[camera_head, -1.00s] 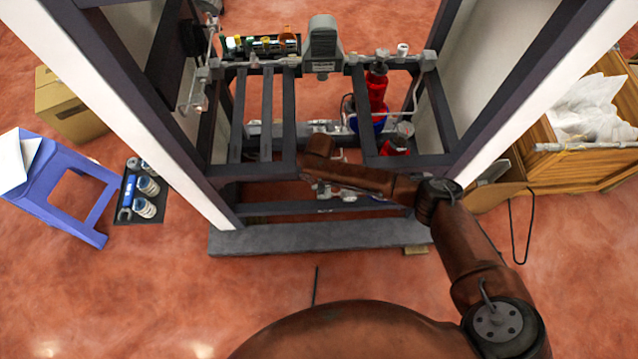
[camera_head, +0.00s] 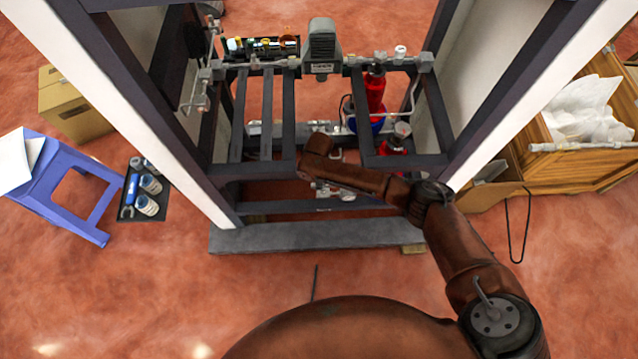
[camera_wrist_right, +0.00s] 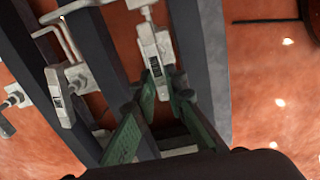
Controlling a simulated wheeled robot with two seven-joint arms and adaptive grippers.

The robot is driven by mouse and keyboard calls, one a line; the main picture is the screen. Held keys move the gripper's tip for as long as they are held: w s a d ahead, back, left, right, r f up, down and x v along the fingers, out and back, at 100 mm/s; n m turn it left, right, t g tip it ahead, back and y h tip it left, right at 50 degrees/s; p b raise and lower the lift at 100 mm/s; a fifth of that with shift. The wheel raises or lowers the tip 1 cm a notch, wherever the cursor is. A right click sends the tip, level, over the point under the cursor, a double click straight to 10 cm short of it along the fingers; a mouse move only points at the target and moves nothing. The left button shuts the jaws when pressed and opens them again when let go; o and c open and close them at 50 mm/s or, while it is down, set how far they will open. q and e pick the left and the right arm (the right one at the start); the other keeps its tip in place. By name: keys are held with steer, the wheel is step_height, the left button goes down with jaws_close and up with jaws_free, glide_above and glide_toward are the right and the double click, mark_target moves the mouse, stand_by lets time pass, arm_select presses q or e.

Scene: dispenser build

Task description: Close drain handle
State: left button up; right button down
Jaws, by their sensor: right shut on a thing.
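In the right wrist view, a pale grey valve fitting (camera_wrist_right: 156,52) with a dark label sits on the dark frame. The gripper is shut on this handle, which I take to be the drain handle. In the head view my right arm reaches into the lower part of the frame; its fingers are hidden below the arm there. Pale fittings (camera_head: 335,191) show just under the arm. My left gripper is not in view.
Dark frame bars (camera_head: 267,115) and white side panels surround the arm closely. A second pale labelled fitting (camera_wrist_right: 60,97) is to the left in the wrist view. Red bottles (camera_head: 375,90) stand behind. A blue stool (camera_head: 75,215) and a wooden crate (camera_head: 590,155) flank the frame.

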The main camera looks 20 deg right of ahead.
steer(key=c, duration=2)
jaws_free()
steer(key=shift+o, duration=0.2)
step_height(320, 180, up, 12)
steer(key=shift+f, duration=0.1)
